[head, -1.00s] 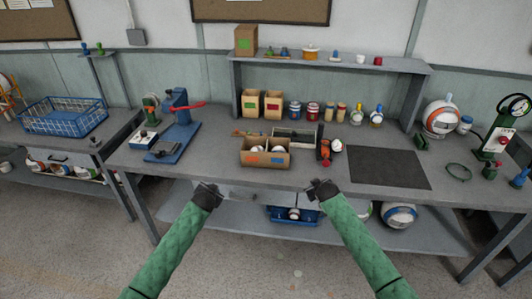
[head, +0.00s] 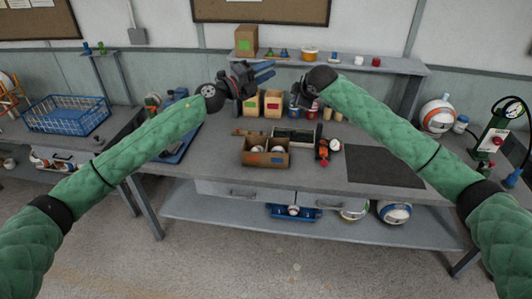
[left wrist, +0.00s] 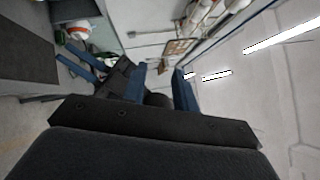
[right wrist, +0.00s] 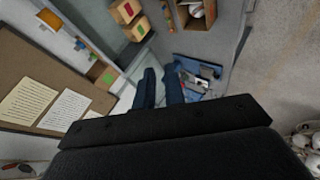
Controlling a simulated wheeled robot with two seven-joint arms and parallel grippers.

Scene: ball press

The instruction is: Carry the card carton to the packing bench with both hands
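The card carton (head: 257,159) is an open brown box with pale balls inside, upright on the middle of the long grey bench (head: 320,176). It also shows at the top of the right wrist view (right wrist: 181,18). My left gripper (head: 266,72) is raised above and behind the carton, pointing right, its blue fingers apart and empty. My right gripper (head: 298,94) is up beside it, partly hidden by its own wrist; its blue fingers show a narrow empty gap in the right wrist view (right wrist: 160,80). Neither touches the carton. I cannot tell which surface is the packing bench.
A second bench on the left holds a blue wire basket (head: 68,115). A dark mat (head: 382,167) lies clear right of the carton. A red and black item (head: 324,150) stands close beside the carton. Small cartons (head: 272,103) and jars stand behind, under a shelf (head: 345,66).

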